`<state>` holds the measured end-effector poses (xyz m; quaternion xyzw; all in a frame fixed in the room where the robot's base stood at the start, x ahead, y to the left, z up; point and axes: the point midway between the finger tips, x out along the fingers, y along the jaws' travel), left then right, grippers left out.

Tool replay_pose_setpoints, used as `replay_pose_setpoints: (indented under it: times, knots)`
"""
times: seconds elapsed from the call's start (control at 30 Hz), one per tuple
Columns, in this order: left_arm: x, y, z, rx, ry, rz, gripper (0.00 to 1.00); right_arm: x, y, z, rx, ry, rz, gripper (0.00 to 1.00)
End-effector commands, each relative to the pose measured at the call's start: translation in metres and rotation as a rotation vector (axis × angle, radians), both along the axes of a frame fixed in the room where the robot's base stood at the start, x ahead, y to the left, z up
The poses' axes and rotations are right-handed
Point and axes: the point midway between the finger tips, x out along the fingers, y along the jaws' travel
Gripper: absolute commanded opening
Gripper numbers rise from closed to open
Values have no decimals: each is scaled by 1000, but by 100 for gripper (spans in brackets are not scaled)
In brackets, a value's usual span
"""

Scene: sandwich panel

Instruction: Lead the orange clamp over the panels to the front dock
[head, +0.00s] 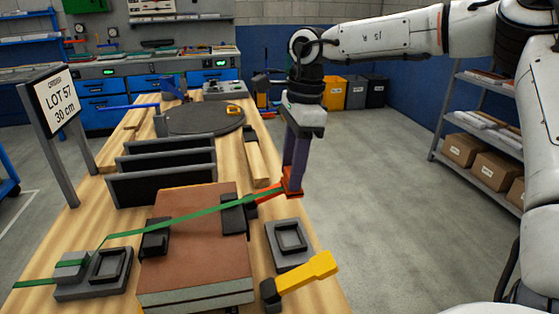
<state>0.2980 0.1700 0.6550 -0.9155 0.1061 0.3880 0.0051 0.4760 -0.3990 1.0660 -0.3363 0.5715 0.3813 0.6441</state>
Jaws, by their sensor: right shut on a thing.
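My right gripper (293,180) points down at the right edge of the bench and is shut on the orange clamp (291,189). A green strap (192,216) runs from a grey block (71,267) at the left, up over the stacked panels (190,262), to the clamp. The panels are brown on top with a grey layer below, and dark corner pieces (155,238) sit on their edges. A grey dock with a square black frame (290,243) lies right of the panels, below the clamp in the picture. A similar one (106,268) lies left of them. My left gripper is out of view.
A yellow-handled tool (302,279) lies at the front right. Dark upright dividers (160,188) and a round dark turntable (205,119) stand behind the panels. A sign (58,106) stands at the left. The floor right of the bench is clear.

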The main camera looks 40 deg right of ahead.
Motion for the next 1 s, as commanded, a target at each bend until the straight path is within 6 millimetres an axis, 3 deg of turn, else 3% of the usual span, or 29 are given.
replay_pose_setpoints:
  times: [0.5,1.0]
  knots:
    - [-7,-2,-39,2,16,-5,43,0,0,-53,0,1,0,15]
    - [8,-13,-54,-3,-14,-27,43,-1,0,-113,0,1,0,15]
